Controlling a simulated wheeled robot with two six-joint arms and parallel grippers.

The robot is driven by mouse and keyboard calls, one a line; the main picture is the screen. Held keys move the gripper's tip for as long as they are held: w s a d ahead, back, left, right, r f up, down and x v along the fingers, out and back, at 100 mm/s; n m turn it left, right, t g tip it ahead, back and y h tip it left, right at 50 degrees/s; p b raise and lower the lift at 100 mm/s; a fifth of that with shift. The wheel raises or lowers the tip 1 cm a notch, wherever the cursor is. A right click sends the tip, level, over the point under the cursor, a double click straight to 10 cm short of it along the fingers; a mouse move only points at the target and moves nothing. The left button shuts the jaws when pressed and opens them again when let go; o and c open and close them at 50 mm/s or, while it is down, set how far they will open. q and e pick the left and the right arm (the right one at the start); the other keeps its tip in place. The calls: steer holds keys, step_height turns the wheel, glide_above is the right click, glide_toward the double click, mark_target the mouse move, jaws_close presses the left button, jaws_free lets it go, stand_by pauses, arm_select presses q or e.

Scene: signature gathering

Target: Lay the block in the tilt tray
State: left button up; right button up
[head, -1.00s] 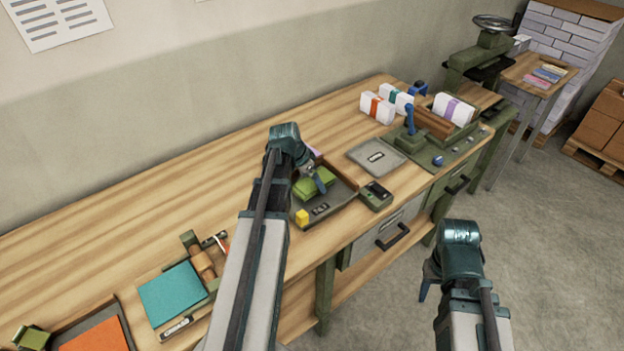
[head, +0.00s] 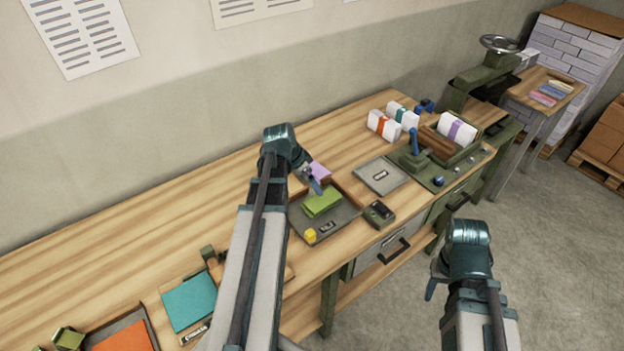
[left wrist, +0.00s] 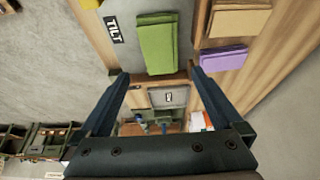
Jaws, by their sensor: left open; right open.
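A green block (head: 322,202), which looks like a folded stack, lies flat in the dark grey tilt tray (head: 345,222). In the left wrist view the green block (left wrist: 157,42) is beside the tray's TILT label (left wrist: 115,30). My left gripper (head: 314,184) is open and empty at the block's far edge, apart from it as far as I can tell. Its two spread fingers (left wrist: 158,74) show in the left wrist view. My right gripper (head: 432,288) hangs over the floor in front of the bench, open and empty.
A purple block (head: 319,170) and a tan one (left wrist: 238,20) lie on the bench behind the tray. A small yellow piece (head: 311,236) is at the tray's near corner. A dark device (head: 379,213) and a grey plate (head: 381,175) stand to the right.

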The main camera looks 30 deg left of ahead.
arm_select(q)
steer(key=s+d+g+y, duration=0.1)
steer(key=s+d, duration=0.3)
steer(key=d, duration=0.7)
steer(key=s+d+f+g+y, duration=0.1)
steer(key=s+d, duration=0.4)
steer(key=d, duration=0.6)
steer(key=s+d+n+g+y, duration=0.1)
steer(key=s+d, duration=0.3)
steer(key=d, duration=0.6)
steer(key=shift+s+d+f+g, duration=0.25)
steer(key=shift+s+d+g, duration=0.15)
steer(key=shift+g, duration=0.3)
steer(key=shift+w, duration=0.1)
step_height(320, 180, down, 9)
steer(key=b, duration=0.9)
